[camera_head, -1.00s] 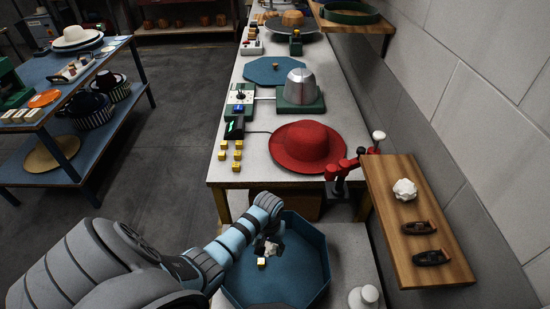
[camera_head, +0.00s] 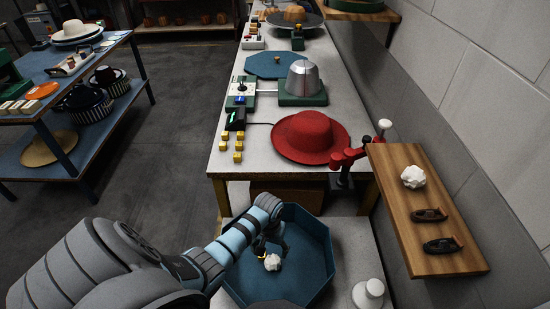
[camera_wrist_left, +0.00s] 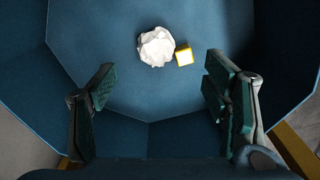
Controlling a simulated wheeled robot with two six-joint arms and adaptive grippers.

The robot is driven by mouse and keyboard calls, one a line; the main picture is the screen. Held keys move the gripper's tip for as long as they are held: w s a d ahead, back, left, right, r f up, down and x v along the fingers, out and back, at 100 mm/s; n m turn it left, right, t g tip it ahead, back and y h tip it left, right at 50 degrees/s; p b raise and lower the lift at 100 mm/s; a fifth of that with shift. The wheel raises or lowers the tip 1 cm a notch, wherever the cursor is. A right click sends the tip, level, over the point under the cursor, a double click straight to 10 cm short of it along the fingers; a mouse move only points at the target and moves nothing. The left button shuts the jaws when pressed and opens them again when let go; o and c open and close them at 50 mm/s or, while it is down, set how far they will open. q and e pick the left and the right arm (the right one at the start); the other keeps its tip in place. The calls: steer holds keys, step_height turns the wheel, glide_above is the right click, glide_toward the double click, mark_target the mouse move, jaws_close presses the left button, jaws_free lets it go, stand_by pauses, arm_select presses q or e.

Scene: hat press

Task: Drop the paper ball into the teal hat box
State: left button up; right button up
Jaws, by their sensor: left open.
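The white crumpled paper ball (camera_head: 272,262) lies inside the teal hat box (camera_head: 314,238), an open eight-sided box. In the left wrist view the ball (camera_wrist_left: 157,46) rests on the box floor, close beside a small yellow block (camera_wrist_left: 184,56) with a white face. My left gripper (camera_head: 270,245) is over the inside of the box, apart from the ball. In the wrist view its two fingers (camera_wrist_left: 158,92) are wide apart with nothing between them. My right gripper is not in view.
A second white crumpled ball (camera_head: 413,177) and two dark items sit on the wooden shelf (camera_head: 400,215) at right. A red hat (camera_head: 310,137) lies on the long table behind the box. A white knobbed object (camera_head: 368,293) stands right of the box.

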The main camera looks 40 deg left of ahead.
arm_select(q)
steer(key=shift+r, duration=0.1)
step_height(320, 180, up, 12)
stand_by(0.5)
